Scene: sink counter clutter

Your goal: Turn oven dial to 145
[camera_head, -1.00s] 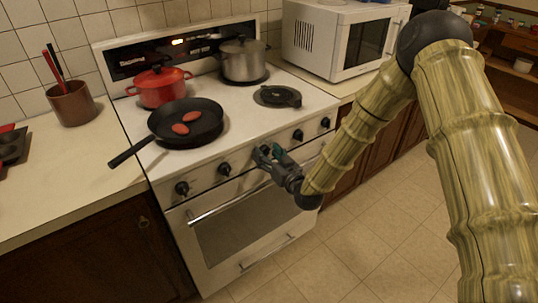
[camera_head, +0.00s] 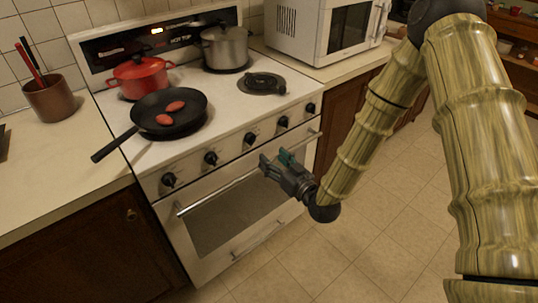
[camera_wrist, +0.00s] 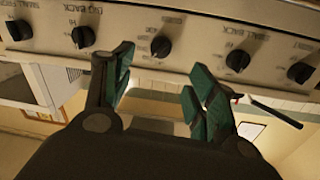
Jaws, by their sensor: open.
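The stove's front panel carries a row of several black dials. The middle dial (camera_head: 250,138), which I take for the oven dial, also shows in the wrist view (camera_wrist: 161,46). Its setting is too small to read. My gripper (camera_head: 274,158) is open and empty, in front of the panel, below and right of the middle dial in the head view. In the wrist view the two fingers of my gripper (camera_wrist: 160,75) stand apart, with the middle dial beyond and between them, not touched.
Neighbouring dials sit left (camera_head: 211,158) and right (camera_head: 283,122) of the middle one. The oven door handle (camera_head: 215,190) runs below the panel. A black pan (camera_head: 150,106), a red pot (camera_head: 138,78) and a steel pot (camera_head: 225,47) stand on the stove. The floor in front is clear.

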